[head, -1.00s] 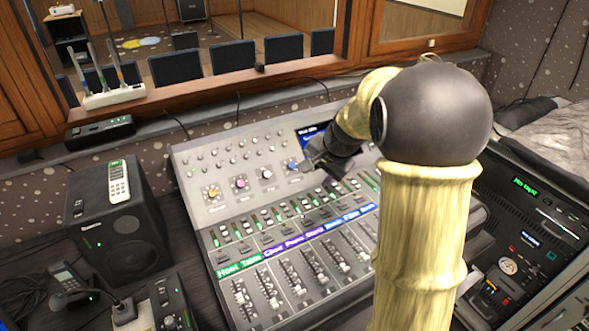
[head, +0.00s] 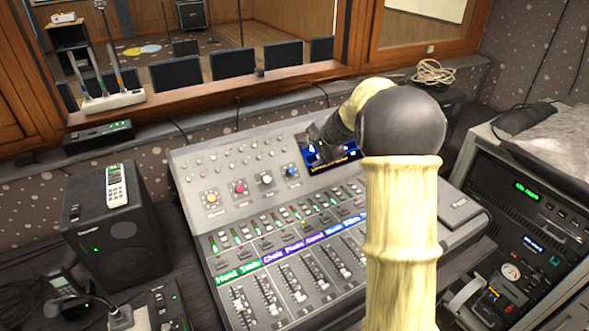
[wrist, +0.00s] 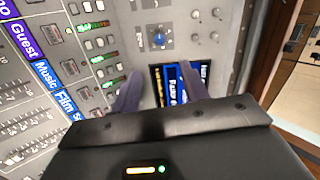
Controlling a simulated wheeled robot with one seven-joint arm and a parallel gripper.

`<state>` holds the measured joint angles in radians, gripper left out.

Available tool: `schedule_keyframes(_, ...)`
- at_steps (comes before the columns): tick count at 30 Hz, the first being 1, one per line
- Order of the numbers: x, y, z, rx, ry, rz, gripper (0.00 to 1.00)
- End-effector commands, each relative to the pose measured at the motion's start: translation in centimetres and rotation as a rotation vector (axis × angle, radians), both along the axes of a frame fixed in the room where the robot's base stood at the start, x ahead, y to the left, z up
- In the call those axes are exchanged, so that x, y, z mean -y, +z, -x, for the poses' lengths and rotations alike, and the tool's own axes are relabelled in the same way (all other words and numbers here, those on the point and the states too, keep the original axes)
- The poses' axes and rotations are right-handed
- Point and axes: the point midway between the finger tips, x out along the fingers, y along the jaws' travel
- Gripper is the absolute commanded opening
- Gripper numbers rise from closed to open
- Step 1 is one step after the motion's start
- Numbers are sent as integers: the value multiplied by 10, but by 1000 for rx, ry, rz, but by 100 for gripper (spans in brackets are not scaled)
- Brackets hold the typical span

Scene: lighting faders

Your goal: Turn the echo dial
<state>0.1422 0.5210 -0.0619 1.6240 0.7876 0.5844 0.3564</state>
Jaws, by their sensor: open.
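The mixing console (head: 185,163) has a row of coloured dials: orange (head: 211,196), pink (head: 240,187), white (head: 265,179) and blue (head: 292,171). Their small labels are too blurred to tell which says echo. My gripper (wrist: 159,71) is open and empty, its two fingers spread apart. In the wrist view the blue dial (wrist: 158,40) lies just beyond the fingertips, between their lines, untouched. In the head view my dark gripper (head: 326,133) is over the console's blue-lit screen (head: 312,153), up and right of the blue dial, and partly covers the screen.
Small knobs (head: 222,153) sit above the dials; lit buttons and faders (head: 270,290) lie below. A speaker (head: 117,230) stands left, an equipment rack (head: 510,230) right. A wooden window ledge (head: 200,98) runs behind. My arm hides the console's right part.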

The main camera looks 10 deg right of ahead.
Motion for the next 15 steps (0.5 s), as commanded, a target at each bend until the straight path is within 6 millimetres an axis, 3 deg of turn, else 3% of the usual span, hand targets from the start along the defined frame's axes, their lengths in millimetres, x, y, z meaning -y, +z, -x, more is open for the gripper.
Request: schedule_keyframes(15, -25, -72, -50, -3, 2, -1, 45)
